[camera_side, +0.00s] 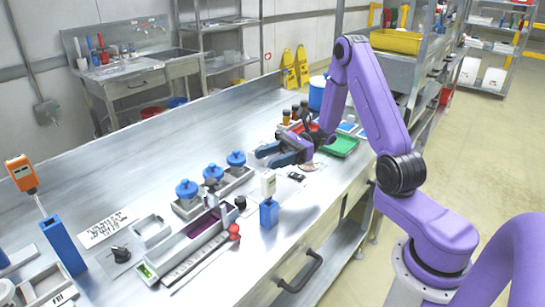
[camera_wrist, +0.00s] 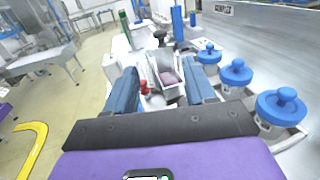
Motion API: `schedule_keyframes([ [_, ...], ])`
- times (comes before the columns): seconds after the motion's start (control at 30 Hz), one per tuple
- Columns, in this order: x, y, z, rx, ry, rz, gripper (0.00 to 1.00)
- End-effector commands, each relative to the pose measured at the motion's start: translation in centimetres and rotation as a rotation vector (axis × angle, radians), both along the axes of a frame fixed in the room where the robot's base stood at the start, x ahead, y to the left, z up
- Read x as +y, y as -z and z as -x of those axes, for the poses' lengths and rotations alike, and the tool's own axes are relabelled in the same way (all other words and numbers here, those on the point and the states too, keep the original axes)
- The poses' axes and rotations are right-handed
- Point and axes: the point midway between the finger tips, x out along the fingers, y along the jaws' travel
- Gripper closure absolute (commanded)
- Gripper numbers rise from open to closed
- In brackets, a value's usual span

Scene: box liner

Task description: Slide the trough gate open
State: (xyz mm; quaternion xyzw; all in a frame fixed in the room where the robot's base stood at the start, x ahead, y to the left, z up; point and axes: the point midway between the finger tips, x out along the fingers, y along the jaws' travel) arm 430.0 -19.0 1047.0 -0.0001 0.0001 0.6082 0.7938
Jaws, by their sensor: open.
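The trough (camera_side: 180,249) is a long grey channel on the steel bench, with purple material inside its far part and a green patch at its near end. A red knob (camera_side: 234,231) and a black knob (camera_side: 240,202) stand by its far end. The gate plate itself is too small to tell apart. My gripper (camera_side: 269,156) is open and empty, above the bench and beyond the trough's far end. In the wrist view, the trough (camera_wrist: 165,66) shows between and ahead of the blue fingers (camera_wrist: 160,92), with the red knob (camera_wrist: 145,88) near the left finger.
Blue-capped jars (camera_side: 210,172) stand in a rack beside the trough, on the right in the wrist view. A blue block with a white top (camera_side: 269,213) stands near the bench's front edge.

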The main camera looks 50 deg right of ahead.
Motion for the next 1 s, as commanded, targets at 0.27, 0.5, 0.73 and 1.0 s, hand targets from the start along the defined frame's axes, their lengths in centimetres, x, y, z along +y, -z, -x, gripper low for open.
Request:
schedule_keyframes([
  [0.27,-0.3,0.0,0.1,0.001,0.0,0.0,0.45],
  [0.5,-0.3,-1.3,0.0,-0.004,0.0,0.002,1.0],
  [0.73,-0.2,-8.0,0.1,-0.012,-0.001,0.008,1.0],
  [1.0,-0.2,-16.3,0.1,-0.011,-0.001,0.006,1.0],
])
